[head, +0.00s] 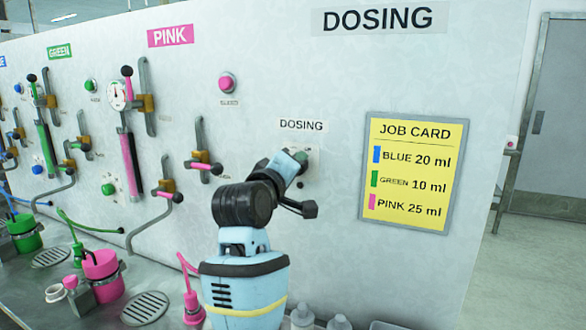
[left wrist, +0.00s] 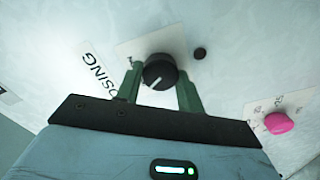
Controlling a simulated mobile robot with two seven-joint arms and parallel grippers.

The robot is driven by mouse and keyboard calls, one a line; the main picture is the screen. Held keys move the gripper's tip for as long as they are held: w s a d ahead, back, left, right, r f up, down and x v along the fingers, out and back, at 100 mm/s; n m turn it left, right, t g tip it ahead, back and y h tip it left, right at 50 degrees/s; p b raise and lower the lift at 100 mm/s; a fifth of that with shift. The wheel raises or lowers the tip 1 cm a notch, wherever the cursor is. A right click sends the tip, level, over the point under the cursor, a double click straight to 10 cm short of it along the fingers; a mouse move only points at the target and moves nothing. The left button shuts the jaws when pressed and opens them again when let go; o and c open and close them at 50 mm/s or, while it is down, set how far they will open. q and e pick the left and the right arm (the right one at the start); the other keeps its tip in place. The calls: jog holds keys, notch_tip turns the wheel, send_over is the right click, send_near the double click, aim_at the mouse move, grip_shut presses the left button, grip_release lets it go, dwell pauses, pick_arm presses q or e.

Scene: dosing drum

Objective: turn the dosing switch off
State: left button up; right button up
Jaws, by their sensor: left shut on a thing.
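The dosing switch (left wrist: 160,72) is a round black knob with a white pointer line, on a pale plate on the wall. In the left wrist view its line slants down and to the left. My left gripper (left wrist: 161,84) has its two green fingers on either side of the knob, shut on it. In the head view my left gripper (head: 301,160) reaches the plate under the DOSING label (head: 301,125), and its hand and arm hide most of the knob. My right gripper is not in view.
A yellow job card (head: 412,172) hangs to the right of the switch. A pink bleed button (head: 227,83) and several valve levers are on the panel to the left. Pink and green pots stand on the counter below, and small bottles (head: 303,317) stand near my arm.

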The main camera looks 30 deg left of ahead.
pick_arm(q)
jog(key=o, duration=1)
jog(key=shift+s+d, duration=0.2)
jog(key=shift+s, duration=3.75)
